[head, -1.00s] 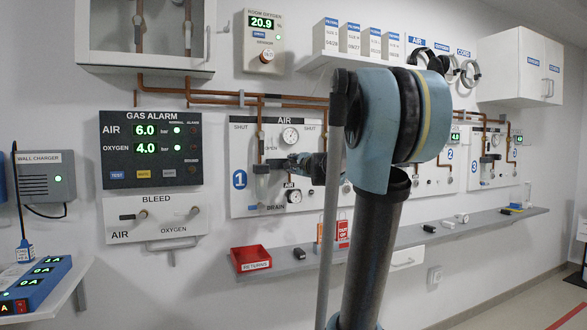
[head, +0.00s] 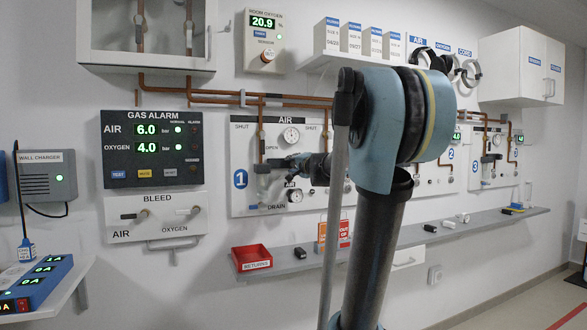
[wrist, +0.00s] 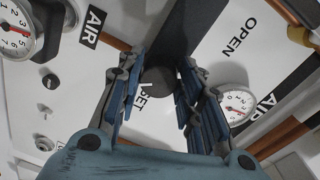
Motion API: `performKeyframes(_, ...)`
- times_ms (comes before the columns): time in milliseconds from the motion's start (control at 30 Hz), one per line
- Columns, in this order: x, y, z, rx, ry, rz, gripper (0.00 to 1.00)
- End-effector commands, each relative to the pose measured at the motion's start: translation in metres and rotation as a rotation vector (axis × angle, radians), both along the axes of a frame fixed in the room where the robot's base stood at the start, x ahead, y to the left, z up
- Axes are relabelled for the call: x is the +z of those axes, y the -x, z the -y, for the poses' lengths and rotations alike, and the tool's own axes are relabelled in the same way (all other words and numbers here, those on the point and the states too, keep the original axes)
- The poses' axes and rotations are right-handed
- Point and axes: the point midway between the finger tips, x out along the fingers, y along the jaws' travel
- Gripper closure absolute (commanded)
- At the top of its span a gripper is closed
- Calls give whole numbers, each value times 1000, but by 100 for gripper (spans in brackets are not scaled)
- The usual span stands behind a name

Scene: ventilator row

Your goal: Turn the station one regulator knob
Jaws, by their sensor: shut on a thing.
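The station one panel (head: 245,135), marked with a blue 1, is white and hangs on the wall left of my arm. My gripper (head: 283,163) is at this panel, below the round upper gauge (head: 291,135). In the wrist view the regulator knob (wrist: 158,80) is a dark round knob beside a SET label (wrist: 147,93). My gripper (wrist: 163,75) has its two fingers on either side of the knob, shut on it. The fingers and the arm hide part of the knob and panel. A lower gauge (head: 295,196) sits below the gripper.
Copper pipes (head: 210,92) run along the wall above the panel. A grey shelf (head: 300,262) runs below, with a red returns tray (head: 251,258) and hanging tags (head: 344,233). The gas alarm (head: 154,148) and bleed panel (head: 155,216) are at left.

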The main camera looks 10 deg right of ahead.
Motion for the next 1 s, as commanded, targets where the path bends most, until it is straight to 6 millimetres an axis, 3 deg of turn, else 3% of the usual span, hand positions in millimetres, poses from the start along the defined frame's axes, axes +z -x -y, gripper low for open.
performKeyframes(300,-3,2,1,-2,3,0,90)
performKeyframes(333,-3,2,1,-2,3,-1,64)
performKeyframes(400,-3,1,1,-3,2,0,48)
performKeyframes(433,-2,1,1,-3,2,0,46)
performKeyframes(767,-1,1,1,-2,1,0,46)
performKeyframes(1000,0,18,5,-2,0,0,46)
